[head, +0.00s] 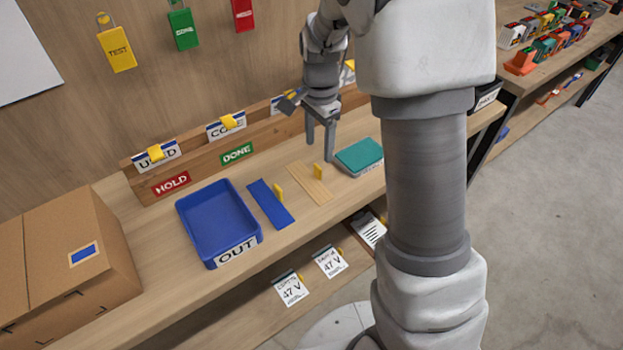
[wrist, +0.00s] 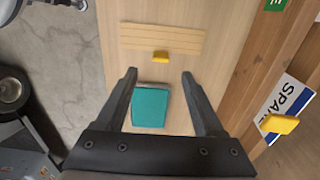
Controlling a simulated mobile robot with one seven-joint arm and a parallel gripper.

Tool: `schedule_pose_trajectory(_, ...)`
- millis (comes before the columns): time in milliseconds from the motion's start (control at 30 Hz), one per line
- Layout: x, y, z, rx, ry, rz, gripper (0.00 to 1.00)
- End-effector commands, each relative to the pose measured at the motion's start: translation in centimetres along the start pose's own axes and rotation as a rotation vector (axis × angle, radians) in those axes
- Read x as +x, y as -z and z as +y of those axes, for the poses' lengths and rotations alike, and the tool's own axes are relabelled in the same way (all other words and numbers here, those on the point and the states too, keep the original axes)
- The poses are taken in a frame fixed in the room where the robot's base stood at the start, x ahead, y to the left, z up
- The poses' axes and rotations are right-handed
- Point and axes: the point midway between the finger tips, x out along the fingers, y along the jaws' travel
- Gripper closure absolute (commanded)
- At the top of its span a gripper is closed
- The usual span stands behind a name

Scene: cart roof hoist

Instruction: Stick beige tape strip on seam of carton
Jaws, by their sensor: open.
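The beige tape strip (head: 310,184) lies flat on the wooden bench, with a small yellow tab standing up from it. It also shows in the wrist view (wrist: 180,40), crosswise beyond my fingertips, with its yellow tab (wrist: 161,57) at the near edge. The brown carton (head: 115,235) stands at the left end of the bench; its seam (head: 25,262) shows as a line across the top. My gripper (head: 320,150) is open and empty above the bench, to the right of the tape strip. In the wrist view my gripper (wrist: 160,75) has its fingers apart above a teal-topped box.
The teal-topped box (head: 360,156) sits right of the beige strip. A blue strip (head: 270,204) with a yellow tab and a blue OUT tray (head: 218,213) lie between strip and carton. A labelled wooden rack (head: 215,155) runs along the back. Tagged items hang below the front edge.

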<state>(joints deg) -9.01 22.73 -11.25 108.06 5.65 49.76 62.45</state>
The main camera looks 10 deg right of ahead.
Motion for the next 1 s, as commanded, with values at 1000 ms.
schedule_pose_trajectory(1000,8.0,-0.4,-0.1,0.000,0.001,0.000,0.41)
